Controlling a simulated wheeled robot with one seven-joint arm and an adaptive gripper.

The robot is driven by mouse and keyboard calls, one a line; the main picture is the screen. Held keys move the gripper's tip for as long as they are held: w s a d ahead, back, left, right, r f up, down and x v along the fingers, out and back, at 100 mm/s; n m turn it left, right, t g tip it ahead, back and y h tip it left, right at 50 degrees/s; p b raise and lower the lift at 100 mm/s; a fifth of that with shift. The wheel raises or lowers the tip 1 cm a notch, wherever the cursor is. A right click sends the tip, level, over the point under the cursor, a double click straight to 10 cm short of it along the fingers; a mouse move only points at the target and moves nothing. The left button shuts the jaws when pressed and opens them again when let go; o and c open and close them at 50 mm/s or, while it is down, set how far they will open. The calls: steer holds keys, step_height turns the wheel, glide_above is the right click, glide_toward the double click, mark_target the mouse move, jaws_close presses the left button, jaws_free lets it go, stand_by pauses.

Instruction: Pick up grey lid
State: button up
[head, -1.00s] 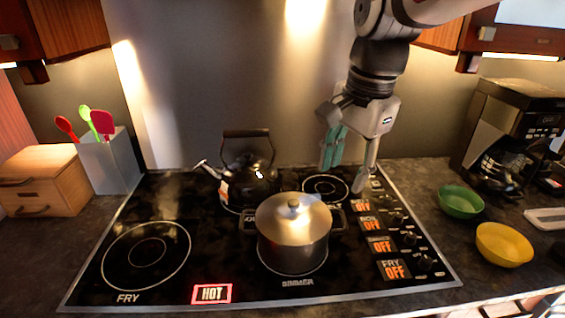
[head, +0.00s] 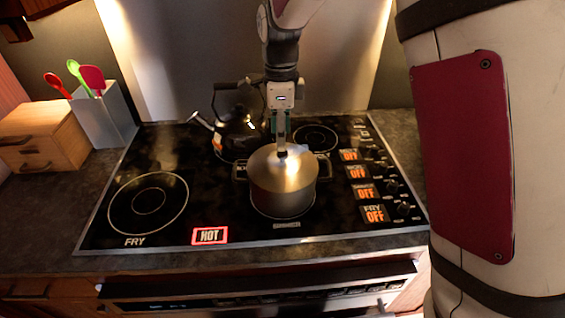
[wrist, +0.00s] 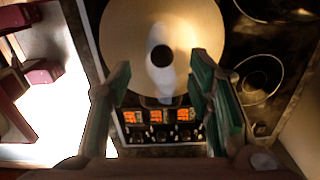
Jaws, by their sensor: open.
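The grey lid (head: 270,168) sits on a grey metal pot (head: 283,200) on the front right burner of the stove. It has a small dark knob in its middle. In the wrist view the round lid (wrist: 125,45) fills the top centre, with its knob (wrist: 161,56) near the middle. My gripper (head: 282,150) points down at the knob from above in the head view. In the wrist view its two green-padded fingers (wrist: 160,85) are spread apart, and the knob appears between and just beyond the tips. Whether the fingers touch the lid cannot be told.
A black kettle (head: 238,128) stands behind the pot, close to my gripper. The stovetop (head: 210,205) has a lit HOT sign and orange OFF labels. A utensil holder (head: 104,115) and wooden box (head: 40,135) stand at left.

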mark_target(282, 153)
steer(key=shift+w+d+f+p, duration=0.1)
steer(key=shift+f+p, duration=0.25)
steer(key=shift+f, duration=1.35)
steer(key=shift+d+f+p, duration=0.1)
steer(key=shift+f+p, duration=0.2)
steer(key=shift+f, duration=1.35)
steer(key=shift+c, duration=0.4)
jaws_close()
